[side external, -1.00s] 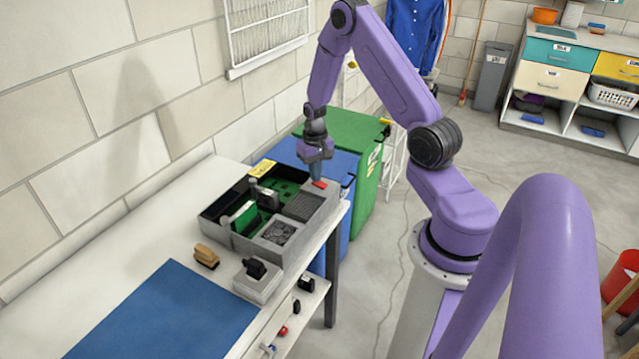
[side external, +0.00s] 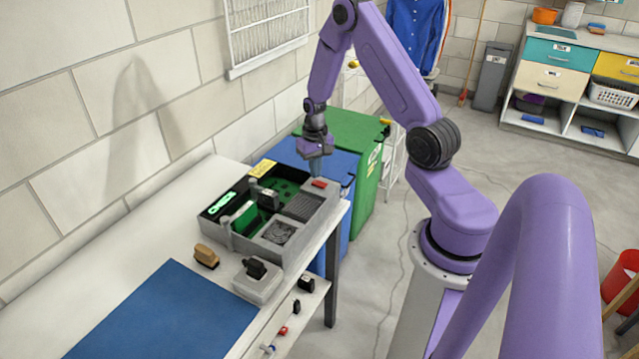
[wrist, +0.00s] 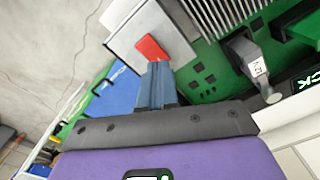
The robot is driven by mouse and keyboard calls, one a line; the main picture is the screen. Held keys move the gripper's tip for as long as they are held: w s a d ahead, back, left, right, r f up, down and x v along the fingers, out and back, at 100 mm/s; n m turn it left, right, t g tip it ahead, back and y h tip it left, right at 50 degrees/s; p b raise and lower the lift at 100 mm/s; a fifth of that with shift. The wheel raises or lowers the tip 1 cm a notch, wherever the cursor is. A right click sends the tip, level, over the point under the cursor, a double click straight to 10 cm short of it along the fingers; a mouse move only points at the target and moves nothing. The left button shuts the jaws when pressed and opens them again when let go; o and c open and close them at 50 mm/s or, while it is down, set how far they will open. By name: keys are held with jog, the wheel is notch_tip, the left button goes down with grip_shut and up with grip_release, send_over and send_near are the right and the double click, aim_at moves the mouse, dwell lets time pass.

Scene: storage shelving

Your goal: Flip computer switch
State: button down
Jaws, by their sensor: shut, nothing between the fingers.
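The open grey computer case (side external: 324,207) stands on the white bench, with green boards inside. Its red switch (side external: 319,183) sits on the grey block at the far right corner; it also shows in the wrist view (wrist: 151,48). A bright green lit panel (side external: 218,204) glows in the left part of the case; in the wrist view part of the lit display (wrist: 308,82) shows at the right edge. My gripper (side external: 316,170) is shut and empty, pointing down just behind the switch. In the wrist view its blue fingertips (wrist: 158,68) appear close to the switch; contact cannot be told.
A grey box with a black knob (side external: 256,277) and a brown brush (side external: 207,256) stand in front of the case. A blue mat (side external: 165,315) lies on the bench. Blue (side external: 345,180) and green (side external: 365,150) bins stand beyond the bench's end. The wall runs along the left.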

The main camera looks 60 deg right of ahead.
aim_at(314, 183)
jog(key=shift+r, duration=2.55)
jog(key=s+a+r+n, duration=0.3)
jog(key=a+r+n, duration=0.15)
jog(key=a, duration=0.55)
jog(key=s+a+r+n, duration=0.2)
jog(key=a+r+n, duration=0.25)
jog(key=a, duration=0.55)
jog(key=s+a+r+n, duration=0.3)
jog(key=s+a+n, duration=0.1)
jog(key=s, duration=0.6)
jog(key=s+a+r+n, duration=0.3)
jog(key=s+n, duration=0.2)
jog(key=s, duration=0.5)
jog(key=shift+a+r+n, duration=0.15)
jog(key=shift+a+n, duration=0.15)
jog(key=shift+a, duration=0.1)
